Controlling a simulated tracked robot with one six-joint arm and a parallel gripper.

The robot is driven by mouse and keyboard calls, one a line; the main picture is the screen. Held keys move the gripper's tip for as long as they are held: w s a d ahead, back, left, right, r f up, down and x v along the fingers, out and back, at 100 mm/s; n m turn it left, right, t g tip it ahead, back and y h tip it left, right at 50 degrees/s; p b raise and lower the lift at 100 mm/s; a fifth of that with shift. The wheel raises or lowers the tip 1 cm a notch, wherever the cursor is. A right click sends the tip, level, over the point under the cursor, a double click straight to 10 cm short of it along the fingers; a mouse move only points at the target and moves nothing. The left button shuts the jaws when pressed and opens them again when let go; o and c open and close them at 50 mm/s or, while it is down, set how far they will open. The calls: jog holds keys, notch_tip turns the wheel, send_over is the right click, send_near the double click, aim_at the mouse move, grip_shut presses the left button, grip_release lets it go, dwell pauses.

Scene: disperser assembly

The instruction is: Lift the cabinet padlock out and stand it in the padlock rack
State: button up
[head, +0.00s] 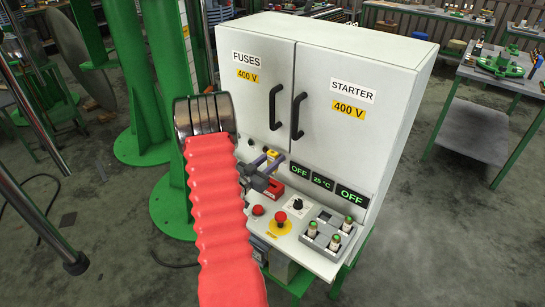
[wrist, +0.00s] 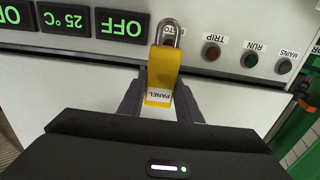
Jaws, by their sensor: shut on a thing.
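The yellow padlock (wrist: 162,75) has a steel shackle and a white PANEL label. In the wrist view it is between my two dark fingers, with its shackle pointing away from my gripper (wrist: 160,105). My gripper is shut on the padlock's body. The shackle overlaps a label and a lamp on the cabinet (wrist: 215,45); I cannot tell whether it touches anything there. In the head view my gripper (head: 268,170) is at the cabinet's front, partly hidden by my red-sleeved arm. A small yellow patch there seems to be the padlock (head: 272,155). I cannot make out the padlock rack for certain.
A red block (head: 273,190) sits on the cabinet's ledge below my gripper. A red emergency button (head: 281,216), a black knob (head: 297,202) and a grey holder (head: 316,241) with several green-topped cylinders are to its right. Green posts (head: 130,80) stand left of the cabinet.

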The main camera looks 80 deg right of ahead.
aim_at(273, 175)
jog(key=shift+f, duration=2)
jog(key=shift+f, duration=2.15)
dwell(0.6)
jog(key=o, duration=1.2)
jog(key=shift+o, duration=0.2)
jog(key=shift+a, duration=0.15)
jog(key=v, duration=1.3)
jog(key=shift+w+a, duration=0.2)
